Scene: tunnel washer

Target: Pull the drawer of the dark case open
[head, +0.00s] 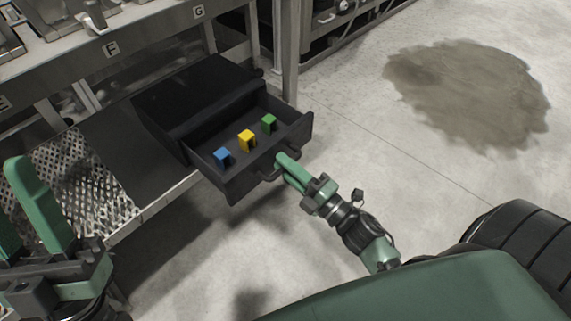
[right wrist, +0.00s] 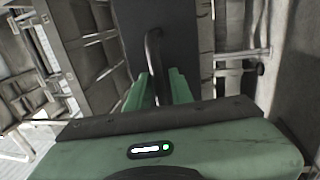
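The dark case (head: 195,92) sits on the lower shelf of the metal frame. Its drawer (head: 222,187) is pulled out, with a blue block (head: 222,156), a yellow block (head: 246,140) and a green block (head: 269,123) inside. My right gripper (head: 283,166) is at the drawer's front handle (head: 266,174). In the right wrist view the dark handle (right wrist: 153,50) runs between the two green fingers (right wrist: 160,88), which look closed on it. My left gripper (head: 20,215) is at the lower left, its fingers apart and empty, away from the case.
A perforated metal plate (head: 85,185) lies on the shelf left of the case. A frame post (head: 290,60) stands just behind the drawer's right side. The concrete floor in front is clear, with a dark stain (head: 468,95) at the upper right.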

